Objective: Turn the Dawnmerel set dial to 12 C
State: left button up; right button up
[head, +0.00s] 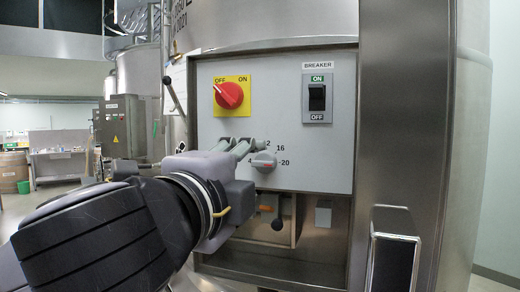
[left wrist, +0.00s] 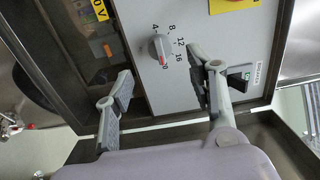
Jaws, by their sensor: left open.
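The set dial (head: 264,162) is a pale grey knob on the light grey panel, with a scale from 4 to 20 around it. In the left wrist view the dial (left wrist: 159,47) shows its red mark toward the 20. My left gripper (head: 243,147) is just left of and above the dial in the head view, and it hides some scale numbers. In the left wrist view my open left gripper (left wrist: 160,66) has its fingers apart, one on each side of the dial in the picture. Nothing is between them in their grip. My right gripper is not in view.
A red rotary switch (head: 229,95) on a yellow plate sits above the dial. A breaker switch (head: 317,97) is at the upper right of the panel (head: 330,160). An open recess (head: 305,240) lies below, and a steel post (head: 405,110) stands to the right.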

aim_at(261, 165)
pick_arm(q)
jog(key=p+x, duration=0.2)
jog(key=x, duration=0.4)
jog(key=shift+r, duration=0.1)
jog(key=shift+w+d+p, duration=0.2)
jog(key=shift+w+p, duration=0.15)
jog(key=shift+w, duration=0.25)
jog(key=shift+c, duration=0.5)
jog(key=c, duration=1.1)
